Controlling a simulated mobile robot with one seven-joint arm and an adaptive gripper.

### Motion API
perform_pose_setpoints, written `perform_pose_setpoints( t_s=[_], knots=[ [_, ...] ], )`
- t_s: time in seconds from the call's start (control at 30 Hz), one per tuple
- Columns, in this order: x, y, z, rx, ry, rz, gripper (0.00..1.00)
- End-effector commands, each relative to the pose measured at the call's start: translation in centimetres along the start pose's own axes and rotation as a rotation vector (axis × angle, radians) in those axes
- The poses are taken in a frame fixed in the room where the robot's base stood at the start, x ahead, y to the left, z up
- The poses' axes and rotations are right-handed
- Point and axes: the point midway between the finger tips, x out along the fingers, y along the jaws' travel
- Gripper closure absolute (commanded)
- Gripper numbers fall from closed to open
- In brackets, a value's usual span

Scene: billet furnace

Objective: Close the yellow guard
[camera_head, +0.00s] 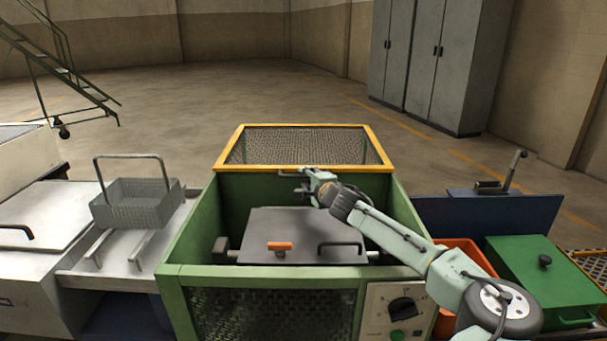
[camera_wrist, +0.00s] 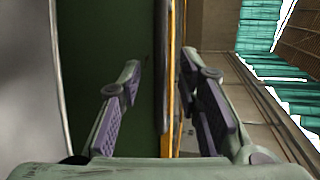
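The yellow guard (camera_head: 235,146) is a yellow frame with wire mesh at the back of the green machine box. It stands raised, leaving the box open on top. My gripper (camera_head: 292,181) is at the guard's lower front edge, near the middle. In the wrist view my gripper (camera_wrist: 163,105) is open, its two padded fingers apart. The guard's yellow edge (camera_wrist: 173,85) and a dark bar (camera_wrist: 162,60) run between the fingers. Neither finger visibly presses on them.
Inside the green box (camera_head: 270,278) lies a grey lid (camera_head: 300,229) with an orange grip and a black handle. A wire basket (camera_head: 140,205) stands to the left. An orange bin (camera_head: 462,250) and a green case (camera_head: 545,268) stand to the right.

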Motion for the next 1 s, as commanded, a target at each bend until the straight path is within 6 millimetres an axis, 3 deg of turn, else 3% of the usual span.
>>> perform_pose_setpoints(
  t_s=[0.2,0.57,1.0],
  knots=[
    [2.3,-0.1,0.1,0.000,-0.001,-0.001,0.69],
    [2.8,0.0,0.0,0.000,0.000,0.000,0.69],
    [2.8,0.0,0.0,0.000,-0.001,-0.001,0.97]
  ],
)
